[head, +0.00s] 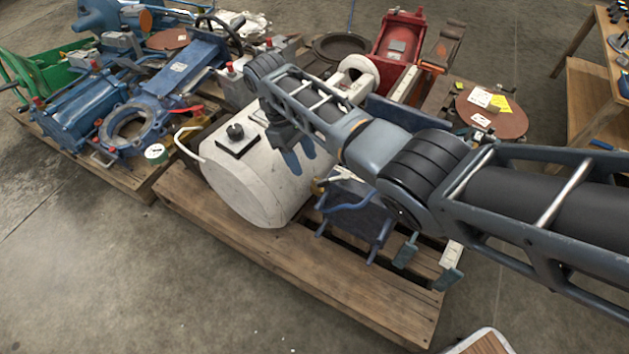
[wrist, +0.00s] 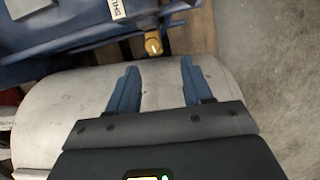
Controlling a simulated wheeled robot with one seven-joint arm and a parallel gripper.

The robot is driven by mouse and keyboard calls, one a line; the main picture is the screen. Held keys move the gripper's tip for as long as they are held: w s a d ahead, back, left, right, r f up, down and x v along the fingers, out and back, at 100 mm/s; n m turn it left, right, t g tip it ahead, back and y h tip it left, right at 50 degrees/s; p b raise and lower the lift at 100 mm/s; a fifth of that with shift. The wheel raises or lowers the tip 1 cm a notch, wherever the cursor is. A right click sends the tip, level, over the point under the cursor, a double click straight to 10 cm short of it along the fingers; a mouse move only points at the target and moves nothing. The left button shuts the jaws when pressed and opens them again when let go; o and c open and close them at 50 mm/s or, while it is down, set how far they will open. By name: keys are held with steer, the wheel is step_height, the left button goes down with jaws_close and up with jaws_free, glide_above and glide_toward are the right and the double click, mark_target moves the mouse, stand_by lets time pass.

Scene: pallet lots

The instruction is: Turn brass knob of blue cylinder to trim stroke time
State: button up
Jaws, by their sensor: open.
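My gripper (head: 300,157) is open and empty, pointing down over the right side of a white drum; both fingers show in the wrist view (wrist: 159,68). In the wrist view a small brass knob (wrist: 153,43) lies just beyond the fingertips, roughly centred between them and apart from them. It sits at the edge of a blue body (wrist: 85,28) with a white printed label (wrist: 117,9). In the head view a blue part (head: 357,212) stands right of the drum, partly hidden by my arm; whether it is the same blue body is hard to tell.
The white drum (head: 235,185) lies on a wooden pallet (head: 290,265) close under my gripper. Blue valves and machine parts (head: 80,108) crowd another pallet at left. A red casting (head: 398,45) stands behind. The floor in front is clear.

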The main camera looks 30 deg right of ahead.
mark_target(315, 179)
steer(key=b+x, duration=0.1)
steer(key=x, duration=0.2)
steer(key=d+b+x, duration=0.1)
steer(key=b+x, duration=0.1)
steer(key=x, duration=0.2)
steer(key=shift+r, duration=0.15)
jaws_close()
stand_by(0.5)
